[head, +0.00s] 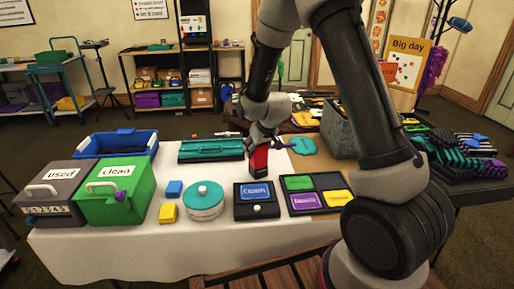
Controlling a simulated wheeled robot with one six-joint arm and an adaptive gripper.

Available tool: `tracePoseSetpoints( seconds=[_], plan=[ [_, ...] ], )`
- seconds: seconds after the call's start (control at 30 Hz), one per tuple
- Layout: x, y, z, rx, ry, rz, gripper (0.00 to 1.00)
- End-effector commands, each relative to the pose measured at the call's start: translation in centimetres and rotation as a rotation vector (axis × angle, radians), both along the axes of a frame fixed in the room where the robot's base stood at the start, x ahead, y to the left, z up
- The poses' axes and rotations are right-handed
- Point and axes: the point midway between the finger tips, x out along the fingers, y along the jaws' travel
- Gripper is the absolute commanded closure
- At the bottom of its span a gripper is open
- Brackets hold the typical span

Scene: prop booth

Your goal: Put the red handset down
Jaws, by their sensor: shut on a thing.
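The red handset (258,163) hangs upright below my gripper (261,144), which is shut on its upper end. The handset's lower end is over or close to the table (160,240), just behind a black box (257,208) with a blue label. I cannot tell whether the handset touches the surface. My arm comes down from the top and covers part of the table's back right.
Left are a grey box (53,198), a green box (113,198) and a blue bin (125,140). A round teal-topped tin (205,203) stands left of the black box. A tray with colored cards (318,193) stands right. White cloth is bare along the front.

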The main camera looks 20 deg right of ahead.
Motion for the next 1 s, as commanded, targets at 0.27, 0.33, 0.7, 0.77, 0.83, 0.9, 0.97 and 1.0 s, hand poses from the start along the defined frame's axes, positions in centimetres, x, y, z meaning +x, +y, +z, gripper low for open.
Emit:
tracePoseSetpoints(
  seconds=[0.27, 0.33, 0.7, 0.77, 0.83, 0.9, 0.97, 1.0],
  plan=[
    [0.0, 0.0, -0.2, 0.000, 0.000, 0.000, 0.28],
    [0.0, 0.0, -0.2, 0.000, 0.000, 0.000, 0.28],
    [-0.5, -0.1, 1.1, 0.002, -0.003, -0.002, 0.28],
    [-1.0, -0.3, 2.1, 0.003, -0.004, -0.002, 0.28],
    [-2.2, -0.5, 2.9, 0.002, -0.001, 0.001, 0.28],
    [-4.2, -0.8, 2.7, -0.002, 0.003, 0.002, 0.28],
    [-5.7, -1.1, 2.7, -0.002, 0.003, 0.002, 0.28],
    [-6.7, -1.3, 2.7, -0.001, 0.002, 0.001, 0.28]
  ],
)
